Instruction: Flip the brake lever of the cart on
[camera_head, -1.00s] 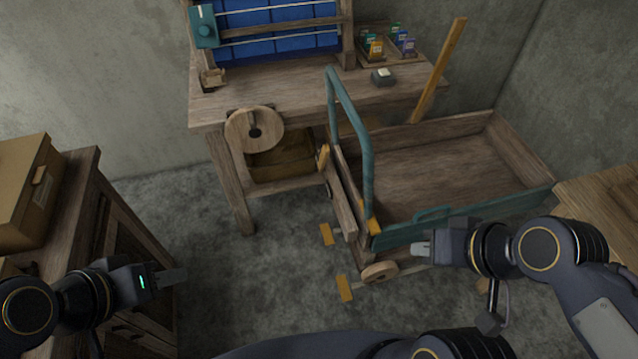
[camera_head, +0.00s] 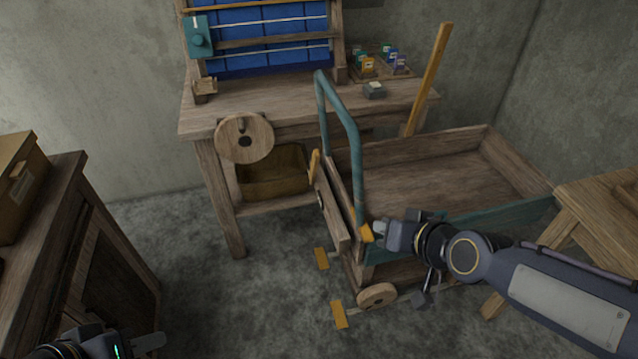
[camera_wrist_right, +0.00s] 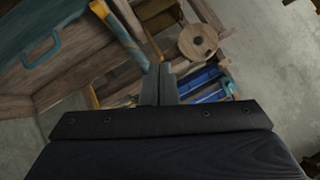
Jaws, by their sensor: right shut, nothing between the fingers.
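The wooden cart (camera_head: 430,170) stands beside the loom table, with a teal push handle (camera_head: 355,150) at its left end. A short yellow-orange piece (camera_head: 366,233) sits at the foot of the handle and looks like the brake lever; I cannot tell its setting. My right gripper (camera_head: 380,232) is shut and empty, with its tips right beside this piece; contact is unclear. In the right wrist view the shut fingers (camera_wrist_right: 159,85) point toward the handle end of the cart (camera_wrist_right: 75,75). My left gripper (camera_head: 150,343) is low at the left, away from the cart; its jaw opening is unclear.
The loom table (camera_head: 280,107) with a round wooden disc (camera_head: 244,139) stands behind. A cabinet (camera_head: 90,240) is at the left and a wooden table (camera_head: 605,205) at the right. Yellow floor marks (camera_head: 339,313) lie by the cart's wheel (camera_head: 377,296). Floor at centre left is clear.

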